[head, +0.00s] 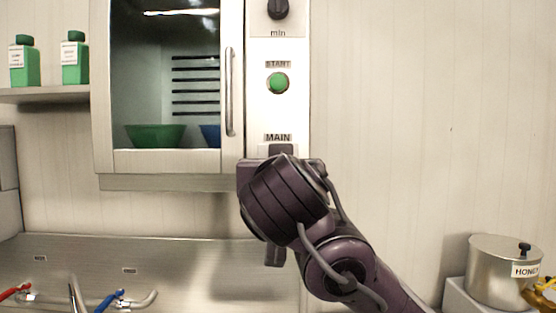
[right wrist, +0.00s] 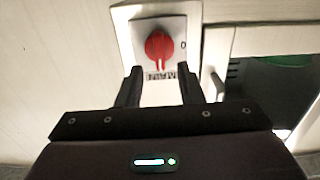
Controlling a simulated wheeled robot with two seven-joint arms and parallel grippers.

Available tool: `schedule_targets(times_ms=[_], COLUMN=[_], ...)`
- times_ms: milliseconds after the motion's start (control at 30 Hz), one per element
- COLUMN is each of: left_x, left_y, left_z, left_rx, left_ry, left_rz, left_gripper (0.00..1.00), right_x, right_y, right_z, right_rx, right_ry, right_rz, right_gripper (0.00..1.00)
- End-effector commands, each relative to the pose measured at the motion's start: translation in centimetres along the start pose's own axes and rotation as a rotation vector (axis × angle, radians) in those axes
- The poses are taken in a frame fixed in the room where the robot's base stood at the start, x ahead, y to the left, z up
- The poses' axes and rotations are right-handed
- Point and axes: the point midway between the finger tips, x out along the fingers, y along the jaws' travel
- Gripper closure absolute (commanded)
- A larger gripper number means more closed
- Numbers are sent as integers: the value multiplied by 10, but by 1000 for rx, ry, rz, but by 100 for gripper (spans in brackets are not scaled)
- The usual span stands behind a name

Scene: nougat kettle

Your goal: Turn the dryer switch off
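The dryer (head: 170,178) is a pale cabinet with a glass door on the wall. Its control panel (head: 262,110) runs down the right side, with a MAIN label (head: 277,138) near the bottom. The switch below that label is hidden behind my right wrist in the head view. In the right wrist view the switch is a red knob (right wrist: 159,46) on a pale plate (right wrist: 125,20). Its white mark points down in the picture, and a 0 is printed to its right. My right gripper (right wrist: 159,74) is open and empty, its fingers facing the knob from below. Contact cannot be told. My left gripper is out of view.
A green START button (head: 278,83) and a black timer knob (head: 278,9) sit higher on the panel. The door handle (head: 229,92) stands out left of the panel. A metal sink (head: 190,255) lies below. A honey pot (head: 495,271) stands at the lower right.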

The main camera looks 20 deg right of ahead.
Motion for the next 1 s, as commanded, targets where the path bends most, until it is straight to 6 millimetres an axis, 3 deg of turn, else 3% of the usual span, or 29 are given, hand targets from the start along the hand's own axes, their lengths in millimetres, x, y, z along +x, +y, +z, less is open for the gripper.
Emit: schedule_targets(times_ms=[33,300,667,933,1000], left_x=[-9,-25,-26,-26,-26], left_y=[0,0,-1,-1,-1], left_z=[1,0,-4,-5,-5], left_rx=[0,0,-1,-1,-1], left_ry=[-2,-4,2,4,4], left_rz=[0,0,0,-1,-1], left_gripper=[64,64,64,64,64], right_x=[10,46,52,52,52], right_y=[0,0,0,0,0], right_z=[-4,-2,0,0,0], right_rx=[-2,-2,-1,-1,-1], right_ry=[-4,-2,-1,-1,-1], right_rz=[3,1,-1,-1,-1], right_gripper=[66,66,66,100,100])
